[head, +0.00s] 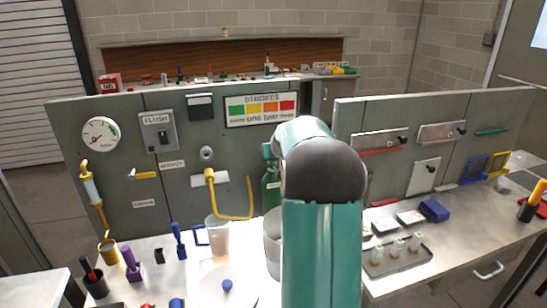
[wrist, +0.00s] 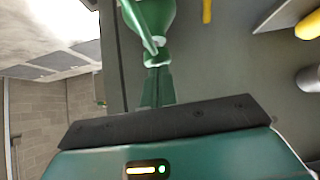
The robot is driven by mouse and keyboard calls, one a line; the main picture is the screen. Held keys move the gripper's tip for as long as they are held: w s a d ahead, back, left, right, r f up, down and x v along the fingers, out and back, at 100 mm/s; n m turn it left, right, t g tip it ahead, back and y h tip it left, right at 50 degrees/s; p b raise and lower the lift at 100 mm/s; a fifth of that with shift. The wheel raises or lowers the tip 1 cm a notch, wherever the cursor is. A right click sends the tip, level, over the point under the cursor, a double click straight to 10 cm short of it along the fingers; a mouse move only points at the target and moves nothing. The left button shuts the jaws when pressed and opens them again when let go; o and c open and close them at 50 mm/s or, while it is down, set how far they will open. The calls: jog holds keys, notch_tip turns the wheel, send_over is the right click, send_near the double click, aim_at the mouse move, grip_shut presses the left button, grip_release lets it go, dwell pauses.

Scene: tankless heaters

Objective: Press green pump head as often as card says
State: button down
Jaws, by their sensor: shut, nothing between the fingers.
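The green pump bottle (head: 271,187) stands at the grey panel in the head view, partly hidden behind my arm. Its top shows just left of my arm's elbow. In the wrist view a green pump part (wrist: 150,18) with a thin spout is at the top centre. My gripper (wrist: 157,70) is shut and empty, its fingers pointing at that part. I cannot tell whether they touch it. The card (head: 261,108) reads "STROKES" above green, yellow and red blocks; the small words under them look like "ONE" and "DAY" but are hard to read.
A yellow pipe (head: 234,216) bends out from the panel left of the bottle. A clear jug (head: 216,236) and a white plate (head: 226,287) with a blue knob are on the bench. A grey tray (head: 398,262) with small vials lies right of my arm.

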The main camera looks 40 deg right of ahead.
jog(key=shift+f, duration=0.2)
notch_tip(320, 180, up, 5)
jog(key=shift+a+f, duration=0.1)
jog(key=v, duration=0.9)
jog(key=shift+s, duration=0.3)
dwell(0.6)
